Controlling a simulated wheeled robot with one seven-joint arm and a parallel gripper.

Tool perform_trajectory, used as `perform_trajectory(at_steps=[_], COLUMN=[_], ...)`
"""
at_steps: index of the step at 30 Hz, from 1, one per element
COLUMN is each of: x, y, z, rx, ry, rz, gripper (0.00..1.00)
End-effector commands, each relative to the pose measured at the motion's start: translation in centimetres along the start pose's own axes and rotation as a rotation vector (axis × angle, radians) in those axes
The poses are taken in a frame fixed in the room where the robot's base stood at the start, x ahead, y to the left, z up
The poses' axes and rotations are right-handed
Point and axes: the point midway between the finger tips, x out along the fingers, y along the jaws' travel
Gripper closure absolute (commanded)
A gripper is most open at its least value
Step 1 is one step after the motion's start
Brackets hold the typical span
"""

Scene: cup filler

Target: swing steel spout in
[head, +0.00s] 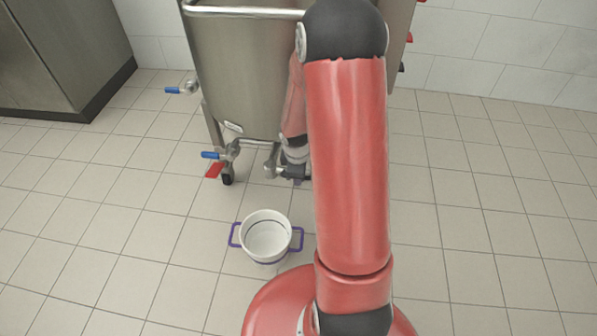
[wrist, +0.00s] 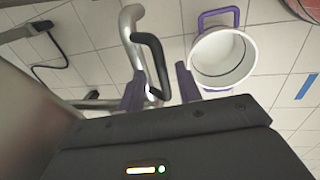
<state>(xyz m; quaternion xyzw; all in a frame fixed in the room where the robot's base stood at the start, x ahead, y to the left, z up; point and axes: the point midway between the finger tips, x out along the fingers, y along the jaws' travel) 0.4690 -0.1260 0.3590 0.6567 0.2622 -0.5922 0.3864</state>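The steel spout (head: 271,160) is a bent pipe low on the front of the steel tank (head: 245,75). In the wrist view the spout (wrist: 131,28) carries a black loop grip (wrist: 158,55). My gripper (head: 287,173) is low by the spout, partly hidden by my arm. In the wrist view its fingers (wrist: 160,88) are apart, one on each side of the spout's lower part and the black grip. I cannot tell whether either finger touches them. A white pot (head: 267,238) with purple handles stands on the floor in front of the spout; it also shows in the wrist view (wrist: 222,57).
Blue-handled valves (head: 211,155) stick out at the tank's left. A red pedal-like piece (head: 214,170) sits near the tank's wheel. A steel cabinet (head: 60,50) stands at the back left. The tiled floor is free at left and right.

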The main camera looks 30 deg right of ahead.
Motion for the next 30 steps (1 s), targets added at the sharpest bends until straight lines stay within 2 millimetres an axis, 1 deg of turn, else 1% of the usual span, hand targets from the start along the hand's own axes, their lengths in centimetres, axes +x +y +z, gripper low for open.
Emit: perform_trajectory(at_steps=[5,8,15,18,22,30], x=[-0.4,-1.7,-5.9,-7.0,-7.8,-7.8], y=[0.0,0.1,0.1,0.1,0.0,0.0], z=[0.0,-0.1,0.0,0.0,0.0,0.0], rx=[0.000,0.001,0.002,0.002,0.001,0.000], ry=[0.000,0.002,0.001,0.000,0.000,0.000], rz=[0.000,0.002,0.003,0.002,0.000,-0.001], gripper=[0.66,0.66,0.66,0.66,0.66,0.66])
